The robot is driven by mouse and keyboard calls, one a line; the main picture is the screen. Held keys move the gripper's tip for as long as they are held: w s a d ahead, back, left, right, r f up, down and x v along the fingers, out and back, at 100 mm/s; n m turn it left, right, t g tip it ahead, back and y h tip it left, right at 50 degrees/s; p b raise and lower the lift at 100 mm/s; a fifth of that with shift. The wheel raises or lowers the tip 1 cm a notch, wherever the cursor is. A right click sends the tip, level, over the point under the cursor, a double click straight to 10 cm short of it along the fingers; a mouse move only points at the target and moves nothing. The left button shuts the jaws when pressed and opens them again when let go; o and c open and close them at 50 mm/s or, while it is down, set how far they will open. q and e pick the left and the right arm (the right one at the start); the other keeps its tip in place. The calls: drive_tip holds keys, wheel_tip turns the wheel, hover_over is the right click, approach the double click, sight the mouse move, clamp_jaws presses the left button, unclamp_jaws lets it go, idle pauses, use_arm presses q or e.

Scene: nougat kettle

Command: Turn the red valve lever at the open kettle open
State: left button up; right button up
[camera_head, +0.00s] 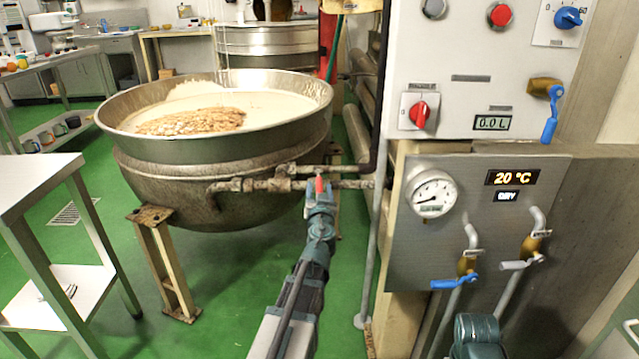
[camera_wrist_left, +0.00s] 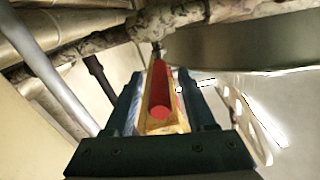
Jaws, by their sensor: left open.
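The open kettle (camera_head: 215,165) is a wide steel bowl holding a pale mass with a brown heap of nuts. A rusty pipe with a valve runs from its right side. The red valve lever (camera_head: 319,184) shows as a small red tip at that pipe; in the left wrist view the lever (camera_wrist_left: 160,92) points at the camera. My left gripper (camera_head: 320,192) is open at the lever. In the left wrist view the lever lies between the fingers of the gripper (camera_wrist_left: 161,100); contact cannot be made out.
A steel table (camera_head: 35,180) stands at the left. Pipes run close around the valve. Green floor (camera_head: 225,300) is free in front.

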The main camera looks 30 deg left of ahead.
sight(319, 184)
use_arm(q)
drive_tip(key=shift+x, duration=1.5)
drive_tip(key=shift+c, duration=0.3)
drive_tip(key=shift+d, duration=0.1)
clamp_jaws()
